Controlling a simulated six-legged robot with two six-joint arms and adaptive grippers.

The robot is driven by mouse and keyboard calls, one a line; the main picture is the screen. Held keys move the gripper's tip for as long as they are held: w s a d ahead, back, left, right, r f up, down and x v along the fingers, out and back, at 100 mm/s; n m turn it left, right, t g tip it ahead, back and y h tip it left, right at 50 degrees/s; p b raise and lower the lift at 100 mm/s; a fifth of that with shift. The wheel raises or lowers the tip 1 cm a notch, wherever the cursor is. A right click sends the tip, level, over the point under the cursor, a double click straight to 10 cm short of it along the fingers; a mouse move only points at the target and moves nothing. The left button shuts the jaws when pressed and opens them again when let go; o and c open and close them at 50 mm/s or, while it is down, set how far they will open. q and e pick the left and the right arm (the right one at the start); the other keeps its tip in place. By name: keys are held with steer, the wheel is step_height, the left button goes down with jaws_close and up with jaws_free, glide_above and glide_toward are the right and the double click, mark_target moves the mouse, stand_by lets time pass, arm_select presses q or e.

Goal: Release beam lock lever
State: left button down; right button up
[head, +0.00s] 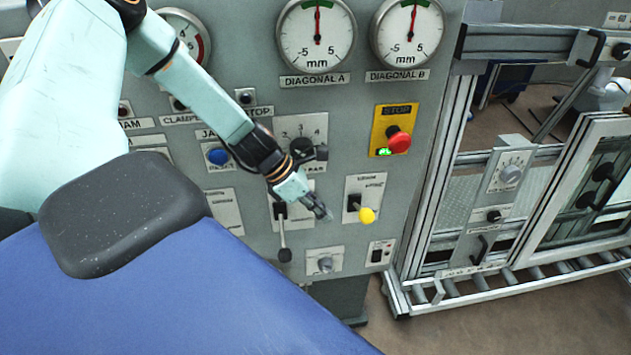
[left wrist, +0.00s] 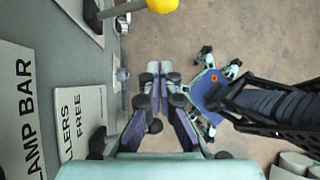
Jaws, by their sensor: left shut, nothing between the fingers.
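A lever with a yellow knob (head: 367,215) sticks out of a black slot on a white plate at the right of the grey panel. The plate's small print is too blurred to tell whether it is the beam lock lever. The knob also shows at the top edge of the left wrist view (left wrist: 162,5). My left gripper (head: 322,210) is shut and empty, in front of the panel, just left of the yellow knob and apart from it. Its closed fingers (left wrist: 155,124) show in the left wrist view. My right gripper is not in view.
A lever with a black knob (head: 285,254) hangs down left of my gripper. A red stop button (head: 398,141), a rotary selector (head: 301,147) and a small grey knob (head: 325,264) surround this area. An aluminium frame with rollers (head: 500,290) stands at the right.

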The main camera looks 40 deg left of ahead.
arm_select(q)
steer(key=shift+s+a+r, duration=0.2)
steer(key=shift+a+r, duration=0.35)
steer(key=shift+a, duration=0.15)
steer(key=shift+s+d+r, duration=0.1)
steer(key=shift+d, duration=0.05)
stand_by(0.3)
steer(key=s+d+f+m+g+y+b, duration=0.1)
steer(key=s+d+f+m+b, duration=0.2)
steer(key=f, duration=0.4)
steer(key=s+d+f+m+g+y+b, duration=0.1)
steer(key=s+d+f+m+b, duration=0.15)
steer(key=f+m+b, duration=0.35)
steer(key=s+d+f+m+g+y+b, duration=0.1)
steer(key=s+d+f+m+b, duration=0.2)
steer(key=f, duration=0.5)
steer(key=s+d+f+m+g+y+b, duration=0.1)
steer(key=s+d+f+m+y+b, duration=0.1)
steer(key=s+f+m+b, duration=1.1)
steer(key=s+d+f+m, duration=0.1)
steer(key=s+f+m, duration=0.1)
steer(key=s+m, duration=0.1)
steer(key=shift+s+d+y, duration=0.4)
